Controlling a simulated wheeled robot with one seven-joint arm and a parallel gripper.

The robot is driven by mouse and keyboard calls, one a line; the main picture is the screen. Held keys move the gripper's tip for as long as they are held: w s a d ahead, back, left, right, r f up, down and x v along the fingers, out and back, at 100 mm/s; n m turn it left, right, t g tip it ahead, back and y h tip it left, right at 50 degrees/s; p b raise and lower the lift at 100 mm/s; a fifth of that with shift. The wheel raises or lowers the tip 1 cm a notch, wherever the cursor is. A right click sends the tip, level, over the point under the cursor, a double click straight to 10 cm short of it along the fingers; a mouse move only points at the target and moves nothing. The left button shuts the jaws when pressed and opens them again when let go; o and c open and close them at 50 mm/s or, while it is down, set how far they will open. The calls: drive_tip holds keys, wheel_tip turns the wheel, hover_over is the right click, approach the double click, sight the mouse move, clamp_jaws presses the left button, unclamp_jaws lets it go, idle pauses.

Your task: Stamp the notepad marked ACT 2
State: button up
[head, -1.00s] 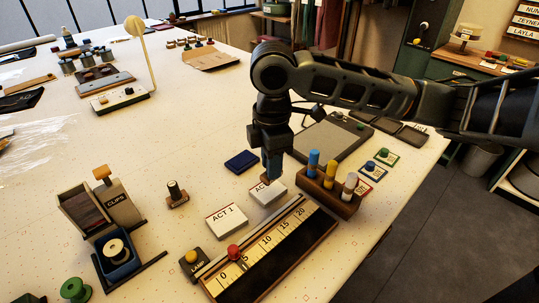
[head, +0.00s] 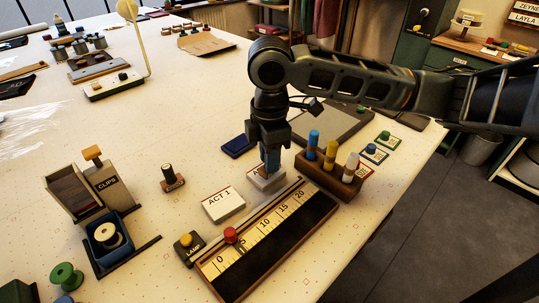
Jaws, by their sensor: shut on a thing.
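My gripper (head: 269,167) is shut on a small stamp-like thing, mostly hidden between the fingers. It points straight down at a white notepad (head: 268,184), and the fingertips and the held thing cover most of its label; only the start of the lettering shows. I cannot tell whether the held thing touches the pad. A second white notepad marked ACT 1 (head: 223,205) lies just left of it. A dark blue ink pad (head: 238,147) lies behind and left of the gripper. Another stamp (head: 172,178), with a dark handle and brown base, stands upright farther left.
A wooden rack (head: 326,182) with blue, yellow and pale pegs stands close right of the gripper. A numbered slider board (head: 271,239) with a red knob lies in front, beside a LAMP button (head: 187,247). A CLIPS box (head: 105,184) stands left.

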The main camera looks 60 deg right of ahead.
drive_tip(key=shift+f+b, duration=0.4)
drive_tip(key=shift+f, duration=0.2)
idle(1.5)
drive_tip(key=shift+r+p, duration=1.95)
drive_tip(key=shift+r, duration=1.6)
drive_tip(key=shift+d+f, duration=0.1)
